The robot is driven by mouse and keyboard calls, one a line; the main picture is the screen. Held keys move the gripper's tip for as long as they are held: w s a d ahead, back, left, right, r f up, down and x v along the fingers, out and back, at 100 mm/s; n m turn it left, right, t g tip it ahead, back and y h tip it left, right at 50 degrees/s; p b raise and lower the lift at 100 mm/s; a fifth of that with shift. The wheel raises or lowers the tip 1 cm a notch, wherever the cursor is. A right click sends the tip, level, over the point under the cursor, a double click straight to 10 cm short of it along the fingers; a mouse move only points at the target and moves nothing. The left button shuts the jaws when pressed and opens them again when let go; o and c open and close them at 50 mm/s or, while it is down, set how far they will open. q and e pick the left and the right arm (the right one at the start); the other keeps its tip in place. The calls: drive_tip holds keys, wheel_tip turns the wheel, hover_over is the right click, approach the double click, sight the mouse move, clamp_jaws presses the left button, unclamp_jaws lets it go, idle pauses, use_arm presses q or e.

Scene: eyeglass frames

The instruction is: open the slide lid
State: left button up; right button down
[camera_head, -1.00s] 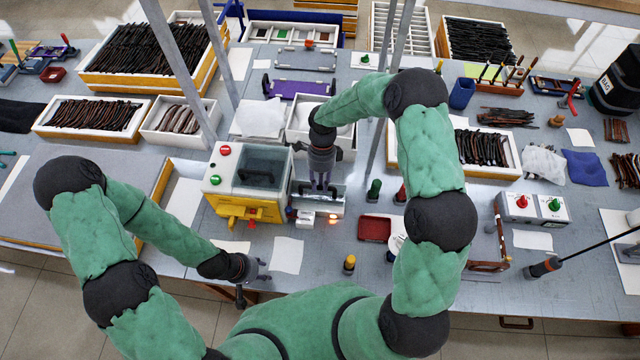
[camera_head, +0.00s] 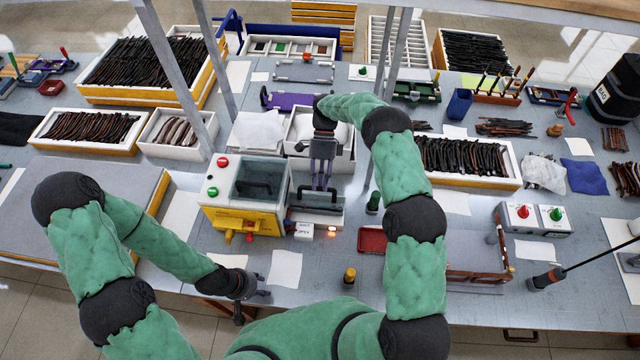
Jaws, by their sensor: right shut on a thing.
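The slide lid (camera_head: 327,193) belongs to a small unit (camera_head: 321,219) just right of the yellow and white machine. My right gripper (camera_head: 321,186) points down at the back of this unit and is shut on the slide lid, whose gripped part is mostly hidden by the fingers. A dark area shows on the unit in front of the fingers. A white block with an OPEN label (camera_head: 304,231) and an orange light (camera_head: 331,231) are at the unit's front. My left gripper (camera_head: 257,293) hangs empty near the table's front edge, its fingers looking apart.
The yellow and white machine (camera_head: 245,195) stands directly left of the unit. A white bin (camera_head: 302,158) is behind it, close to my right gripper. A red tray (camera_head: 372,241), a green-topped post (camera_head: 374,203) and a yellow-topped post (camera_head: 349,276) stand to the right and in front.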

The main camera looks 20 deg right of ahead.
drive_tip(key=shift+w+r, duration=0.1)
drive_tip(key=shift+w, duration=0.05)
drive_tip(key=c, duration=1)
unclamp_jaws()
drive_tip(key=shift+c, duration=0.2)
drive_tip(key=v, duration=0.7)
drive_tip(key=shift+w, duration=0.15)
drive_tip(key=shift+d+r, duration=0.1)
